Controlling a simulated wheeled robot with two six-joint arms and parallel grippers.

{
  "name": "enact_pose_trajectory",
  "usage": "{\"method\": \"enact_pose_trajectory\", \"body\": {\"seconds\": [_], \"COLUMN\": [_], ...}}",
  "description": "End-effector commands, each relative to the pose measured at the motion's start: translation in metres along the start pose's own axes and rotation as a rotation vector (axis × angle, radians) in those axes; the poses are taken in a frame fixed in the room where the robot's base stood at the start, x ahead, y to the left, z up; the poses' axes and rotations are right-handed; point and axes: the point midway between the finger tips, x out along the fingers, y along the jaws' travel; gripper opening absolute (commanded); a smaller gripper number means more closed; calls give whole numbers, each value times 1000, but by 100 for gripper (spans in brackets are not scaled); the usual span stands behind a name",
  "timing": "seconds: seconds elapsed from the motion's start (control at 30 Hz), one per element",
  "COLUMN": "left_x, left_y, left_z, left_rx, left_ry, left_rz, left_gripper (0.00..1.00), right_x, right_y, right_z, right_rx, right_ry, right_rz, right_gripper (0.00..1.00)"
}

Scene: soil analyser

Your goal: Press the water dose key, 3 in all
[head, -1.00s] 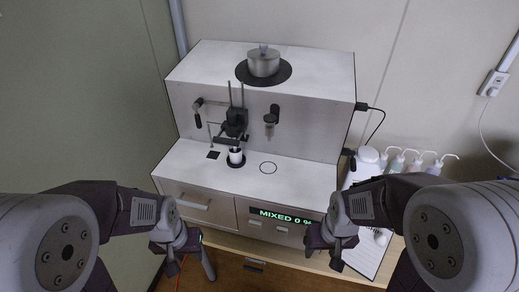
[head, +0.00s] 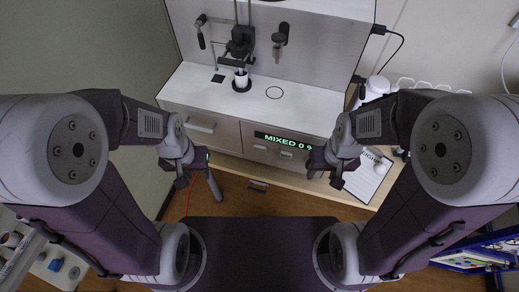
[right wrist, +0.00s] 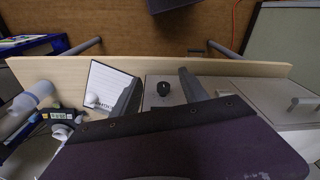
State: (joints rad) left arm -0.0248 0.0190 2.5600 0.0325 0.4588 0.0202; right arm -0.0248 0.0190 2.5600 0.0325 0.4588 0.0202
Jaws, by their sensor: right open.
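The soil analyser (head: 215,95) is a white box with a lit display (head: 283,140) on its lower front, reading "MIXED 0" with the last sign partly hidden. Small pale keys sit under the display, a left one (head: 260,147) and a right one (head: 286,154); I cannot read which is the water dose key. My right gripper (head: 325,170) is open and empty, in front of the panel and to the right of the keys. My left gripper (head: 190,172) hangs below the drawer, apart from the analyser.
A white cup (head: 241,78) stands under the stirrer (head: 241,42). A drawer (head: 200,124) is at the analyser's left. A lined sheet (head: 368,178) lies on the wooden bench at right, with white bottles (head: 374,88) behind it. The floor before the bench is open.

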Motion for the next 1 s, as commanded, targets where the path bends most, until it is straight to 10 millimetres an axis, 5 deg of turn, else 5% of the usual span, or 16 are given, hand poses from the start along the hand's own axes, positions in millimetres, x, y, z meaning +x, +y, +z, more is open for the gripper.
{"method": "enact_pose_trajectory", "body": {"seconds": [0.17,0.33,0.37,1.0], "left_x": [0,0,0,0], "left_y": [0,0,0,0], "left_z": [0,0,0,0], "left_rx": [0,0,0,0], "left_ry": [0,0,0,0], "left_rz": [0,0,0,0], "left_gripper": [36,36,36,36], "right_x": [0,0,0,0], "right_y": [0,0,0,0], "right_z": [0,0,0,0], "right_rx": [0,0,0,0], "right_ry": [0,0,0,0], "right_rz": [0,0,0,0], "right_gripper": [49,2,0,0]}}
